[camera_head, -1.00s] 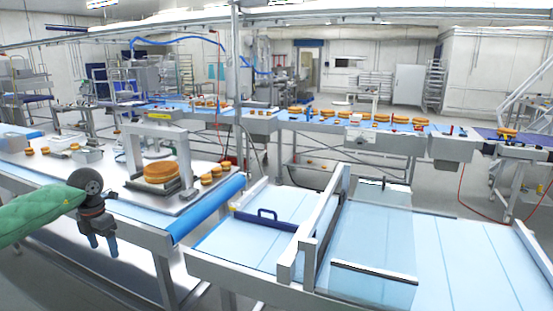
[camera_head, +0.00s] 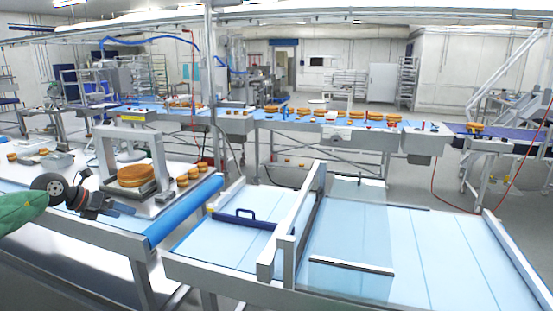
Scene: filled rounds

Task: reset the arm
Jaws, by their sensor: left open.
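My left gripper (camera_head: 122,209) is at the left of the head view, in front of the steel table with the large round cake. Its arm in a green sleeve comes in from the left edge. Its fingers point to the right, and it is open with nothing seen between the fingers. My right gripper is not in view.
A large round cake (camera_head: 136,176) sits on a tray under a metal frame (camera_head: 103,155), with small rounds (camera_head: 181,181) beside it. A blue roller (camera_head: 187,208) edges this table. A light blue conveyor (camera_head: 375,235) with a clear guard stands right. Another conveyor (camera_head: 256,115) runs behind.

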